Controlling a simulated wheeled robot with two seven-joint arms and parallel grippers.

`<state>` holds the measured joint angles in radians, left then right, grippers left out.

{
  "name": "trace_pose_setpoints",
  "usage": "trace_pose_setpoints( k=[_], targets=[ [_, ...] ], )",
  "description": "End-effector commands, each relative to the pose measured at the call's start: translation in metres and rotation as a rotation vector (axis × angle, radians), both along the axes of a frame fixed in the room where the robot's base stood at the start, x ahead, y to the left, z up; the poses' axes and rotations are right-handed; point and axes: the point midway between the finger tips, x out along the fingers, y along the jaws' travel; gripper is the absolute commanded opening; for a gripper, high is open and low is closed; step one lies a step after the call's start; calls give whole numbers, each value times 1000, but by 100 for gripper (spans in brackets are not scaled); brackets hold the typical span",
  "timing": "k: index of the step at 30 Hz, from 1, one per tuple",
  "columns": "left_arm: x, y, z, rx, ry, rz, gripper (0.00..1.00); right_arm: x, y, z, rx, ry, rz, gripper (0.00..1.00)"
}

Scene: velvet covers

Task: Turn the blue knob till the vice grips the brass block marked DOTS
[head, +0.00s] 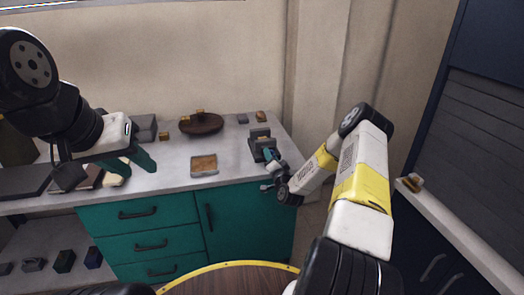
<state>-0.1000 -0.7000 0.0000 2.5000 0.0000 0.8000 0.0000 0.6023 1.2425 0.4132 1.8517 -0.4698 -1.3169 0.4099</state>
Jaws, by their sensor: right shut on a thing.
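The grey vice (260,136) stands near the right front corner of the grey worktop. My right gripper (271,160) reaches its front from the right and is shut there, at the knob end. The knob is mostly hidden by the gripper, and its turn cannot be read. Whether a brass block sits between the vice jaws is too small to tell. No DOTS mark can be read on any block. My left gripper (128,170) is over the left part of the worktop, its teal fingers apart, with nothing seen between them.
A brown round tray (203,125) with a small brass piece stands at the back. A brass block (261,116) is behind the vice, another (164,136) left of the round tray. A shallow tan tray (204,166) lies near the front edge. Another brass-coloured item (414,183) is on the right ledge.

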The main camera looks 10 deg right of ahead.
Motion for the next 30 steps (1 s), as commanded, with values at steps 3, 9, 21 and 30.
trace_pose_setpoints(
  k=[3,9,21,30],
  targets=[
    [0,0,0,0,0,0,36,0,-1,-1,97,4,-2,3],
    [0,0,0,0,0,0,36,0,-2,-1,228,7,-2,3],
    [0,0,0,0,0,0,36,0,-1,-2,350,13,-1,3],
    [0,0,0,0,0,0,36,0,-1,-2,358,14,-1,3]
  ],
)
